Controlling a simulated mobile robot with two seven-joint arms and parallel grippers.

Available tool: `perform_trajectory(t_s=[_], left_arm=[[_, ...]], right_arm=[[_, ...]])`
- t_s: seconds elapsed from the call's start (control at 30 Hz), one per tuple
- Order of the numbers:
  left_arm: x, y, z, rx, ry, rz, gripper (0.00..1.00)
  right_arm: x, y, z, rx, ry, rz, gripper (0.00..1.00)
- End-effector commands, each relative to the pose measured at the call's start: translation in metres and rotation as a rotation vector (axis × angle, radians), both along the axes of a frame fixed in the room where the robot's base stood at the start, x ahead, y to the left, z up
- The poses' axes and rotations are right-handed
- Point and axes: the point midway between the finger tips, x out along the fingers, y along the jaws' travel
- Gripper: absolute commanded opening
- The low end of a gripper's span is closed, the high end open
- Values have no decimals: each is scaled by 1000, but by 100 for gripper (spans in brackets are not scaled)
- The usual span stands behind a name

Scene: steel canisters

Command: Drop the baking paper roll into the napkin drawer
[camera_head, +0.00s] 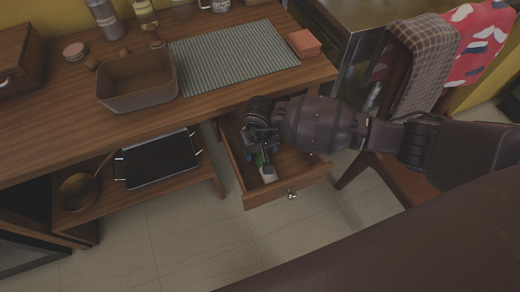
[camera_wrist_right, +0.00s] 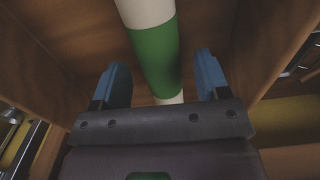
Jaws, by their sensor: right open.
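The baking paper roll (camera_wrist_right: 155,50) is white with a green band. In the wrist view it lies between the two blue fingers of my right gripper (camera_wrist_right: 161,72), which are open with gaps on both sides. In the head view my right gripper (camera_head: 260,154) is down inside the open wooden drawer (camera_head: 290,186) under the table. The white end of the roll (camera_head: 268,174) and a bit of green show below the gripper; the rest is hidden by it. The roll appears to be in the drawer; contact with its floor is unclear. My left gripper is not in view.
The wooden table (camera_head: 60,125) above the drawer holds a brown basin (camera_head: 138,88), a striped mat (camera_head: 232,55) and an orange block (camera_head: 304,43). A black tray (camera_head: 158,160) and a pan (camera_head: 80,193) sit on the lower shelf. A chair with a checked cloth (camera_head: 424,60) stands at right.

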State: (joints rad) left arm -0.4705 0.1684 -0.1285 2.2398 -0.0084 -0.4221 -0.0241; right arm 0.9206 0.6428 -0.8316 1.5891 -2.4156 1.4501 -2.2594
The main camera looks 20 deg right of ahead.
Motion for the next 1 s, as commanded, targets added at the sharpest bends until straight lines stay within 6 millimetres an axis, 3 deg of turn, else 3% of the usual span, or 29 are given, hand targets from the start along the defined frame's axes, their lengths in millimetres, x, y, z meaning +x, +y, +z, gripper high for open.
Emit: perform_trajectory(t_s=[0.03, 0.5, 0.7, 1.0], left_arm=[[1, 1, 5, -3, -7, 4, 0], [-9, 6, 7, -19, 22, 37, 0], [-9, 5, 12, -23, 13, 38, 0], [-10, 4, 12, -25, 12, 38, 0]], right_arm=[[3, 0, 14, 1, -11, 0, 69], [3, -1, 102, -1, -11, 2, 69], [2, 0, 121, 0, -6, 0, 69], [1, 0, 125, 1, -2, 0, 69]])
